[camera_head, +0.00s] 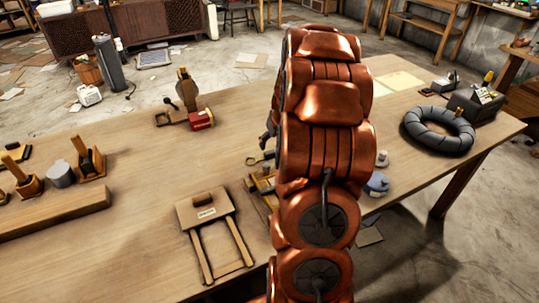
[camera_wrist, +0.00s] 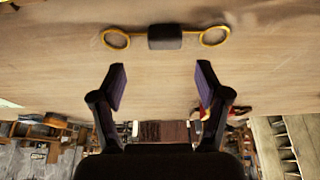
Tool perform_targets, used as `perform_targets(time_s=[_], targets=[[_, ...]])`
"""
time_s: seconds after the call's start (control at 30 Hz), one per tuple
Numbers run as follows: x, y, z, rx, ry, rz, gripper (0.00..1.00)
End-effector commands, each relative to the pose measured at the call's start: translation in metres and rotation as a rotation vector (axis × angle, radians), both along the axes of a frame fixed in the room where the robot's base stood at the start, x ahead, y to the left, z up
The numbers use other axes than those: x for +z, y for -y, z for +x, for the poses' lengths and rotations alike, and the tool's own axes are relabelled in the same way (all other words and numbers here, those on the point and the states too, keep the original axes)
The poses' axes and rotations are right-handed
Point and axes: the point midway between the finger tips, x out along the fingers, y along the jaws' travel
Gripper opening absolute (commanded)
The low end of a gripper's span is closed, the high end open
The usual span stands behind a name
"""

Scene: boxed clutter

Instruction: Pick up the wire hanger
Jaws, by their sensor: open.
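In the wrist view, a piece with a dark middle block and a yellow loop at each end (camera_wrist: 165,37) lies on the wooden table. I cannot tell whether it is the wire hanger; no plain hanger shape stands out in either view. My gripper (camera_wrist: 161,82) is open, its two dark fingers spread and nothing between them. The looped piece lies beyond the fingertips, towards the top of the wrist view, apart from them. In the head view, my copper-coloured arm hides the gripper and part of the table. A small yellow loop (camera_head: 262,158) shows just left of the arm.
The wooden table (camera_head: 135,220) holds a wooden frame piece (camera_head: 208,212), a red-and-wood tool (camera_head: 188,108), a dark ring (camera_head: 439,128) and a dark box (camera_head: 475,104). Wooden holders (camera_head: 90,163) stand at the left. Bare tabletop lies around the wooden frame piece.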

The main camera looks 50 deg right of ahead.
Motion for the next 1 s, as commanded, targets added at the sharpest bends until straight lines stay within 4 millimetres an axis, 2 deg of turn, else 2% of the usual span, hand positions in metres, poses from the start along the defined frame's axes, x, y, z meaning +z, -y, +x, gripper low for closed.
perform_targets(time_s=[0.17,0.57,0.87,1.0], targets=[[-0.008,-0.002,0.002,0.002,-0.003,0.004,0.75],[-0.048,-0.002,0.016,0.0,-0.002,0.003,0.75],[-0.051,-0.001,0.017,0.0,0.0,0.0,0.75],[-0.051,-0.001,0.017,0.0,0.0,0.001,0.6]])
